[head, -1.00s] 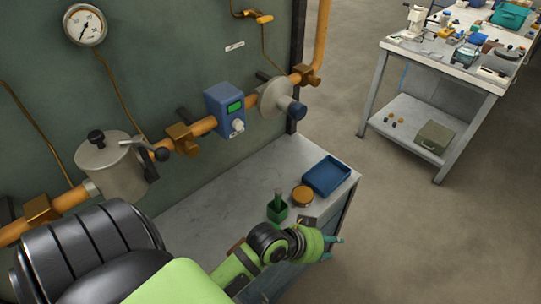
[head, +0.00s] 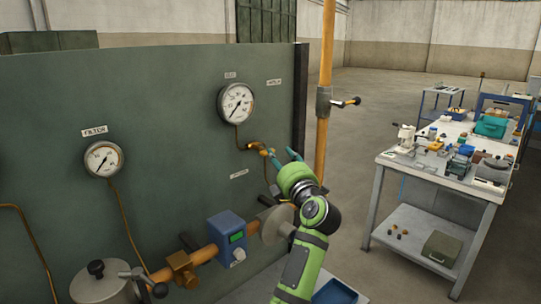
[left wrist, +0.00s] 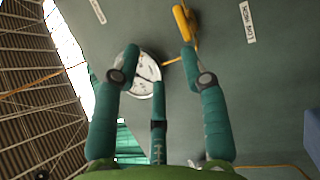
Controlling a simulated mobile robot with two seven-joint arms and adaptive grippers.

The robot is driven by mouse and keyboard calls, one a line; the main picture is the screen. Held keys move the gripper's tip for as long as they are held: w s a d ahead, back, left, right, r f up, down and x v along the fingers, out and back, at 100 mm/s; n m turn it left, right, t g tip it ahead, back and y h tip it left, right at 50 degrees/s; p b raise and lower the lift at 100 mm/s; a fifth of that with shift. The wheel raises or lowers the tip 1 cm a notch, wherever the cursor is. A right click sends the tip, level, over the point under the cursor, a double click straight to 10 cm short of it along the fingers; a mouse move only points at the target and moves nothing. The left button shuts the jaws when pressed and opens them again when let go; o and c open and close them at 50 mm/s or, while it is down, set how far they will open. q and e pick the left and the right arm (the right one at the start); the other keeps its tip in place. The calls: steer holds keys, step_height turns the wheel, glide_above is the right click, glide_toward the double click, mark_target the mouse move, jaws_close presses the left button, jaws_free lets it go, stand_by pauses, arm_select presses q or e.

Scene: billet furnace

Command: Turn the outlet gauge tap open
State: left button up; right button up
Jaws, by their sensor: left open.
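The outlet gauge tap (head: 255,146) is a small brass fitting on a thin pipe below the larger round gauge (head: 237,102) on the green panel. In the left wrist view its yellow handle (left wrist: 185,24) is ahead of the fingers, just above the right fingertip. My left gripper (head: 282,157) is open, its teal fingers raised just right of the tap. One fingertip overlaps the handle's end in the head view; I cannot tell whether they touch. The gauge also shows in the left wrist view (left wrist: 146,73), partly behind the fingers. My right gripper is not in view.
A smaller gauge (head: 103,159) is at the left of the panel. An orange pipe with a blue meter (head: 228,237) runs below the tap. A vertical orange pipe (head: 325,60) stands past the panel's right edge. A cluttered workbench (head: 384,159) is at right.

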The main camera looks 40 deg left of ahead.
arm_select(q)
steer(key=w+a+f+g+h+p, duration=0.1)
steer(key=w+a+p, duration=0.2)
steer(key=a, duration=0.4)
steer(key=shift+w+f+n, duration=0.25)
steer(key=shift+w+n, duration=0.05)
steer(key=shift+n, duration=0.1)
jaws_close()
